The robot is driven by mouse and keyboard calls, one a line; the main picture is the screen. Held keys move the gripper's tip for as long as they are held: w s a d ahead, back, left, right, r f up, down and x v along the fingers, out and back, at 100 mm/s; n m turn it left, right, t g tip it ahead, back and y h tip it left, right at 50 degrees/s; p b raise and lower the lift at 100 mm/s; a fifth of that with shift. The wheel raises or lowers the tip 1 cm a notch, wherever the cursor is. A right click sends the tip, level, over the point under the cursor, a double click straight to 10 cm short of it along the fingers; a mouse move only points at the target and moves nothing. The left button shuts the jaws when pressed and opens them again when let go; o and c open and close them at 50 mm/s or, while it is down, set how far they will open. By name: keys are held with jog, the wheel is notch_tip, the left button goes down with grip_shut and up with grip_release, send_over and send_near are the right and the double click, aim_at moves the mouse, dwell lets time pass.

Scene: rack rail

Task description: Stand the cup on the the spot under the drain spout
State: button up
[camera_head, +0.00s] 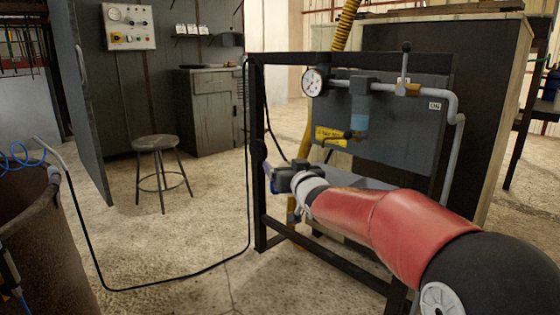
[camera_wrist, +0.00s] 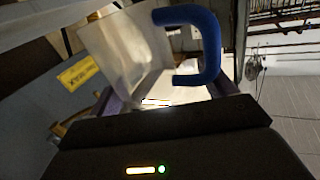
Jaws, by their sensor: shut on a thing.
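My gripper (camera_head: 270,177) is left of the rack's grey shelf, at about shelf height. In the wrist view my gripper (camera_wrist: 160,98) is shut on the cup (camera_wrist: 125,48), a pale grey-beige vessel with a thick blue handle (camera_wrist: 212,45). The cup shows tilted in that view, beyond the fingers. In the head view the cup cannot be made out clearly behind my gripper. The filter unit with a blue bowl (camera_head: 361,108) hangs on the rack panel, its lower end above the shelf (camera_head: 365,183). The spot under the spout cannot be made out.
The dark rack frame (camera_head: 258,130) stands close to my gripper, with a pressure gauge (camera_head: 314,82) and grey pipe (camera_head: 452,150). A yellow label (camera_head: 330,136) is on the panel.

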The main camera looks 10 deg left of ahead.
jog(key=shift+w+d+f+p, duration=0.2)
jog(key=shift+w+d+p, duration=1.15)
jog(key=shift+w, duration=0.35)
jog(key=shift+w+d+f+p, duration=0.2)
jog(key=shift+w+d+p, duration=1.15)
jog(key=shift+w, duration=0.3)
jog(key=shift+w+d+f+p, duration=0.2)
jog(key=shift+w+d+p, duration=1.15)
jog(key=shift+w, duration=0.35)
jog(key=shift+a+f+b, duration=0.15)
jog(key=shift+f+b, duration=0.25)
jog(key=shift+f, duration=0.15)
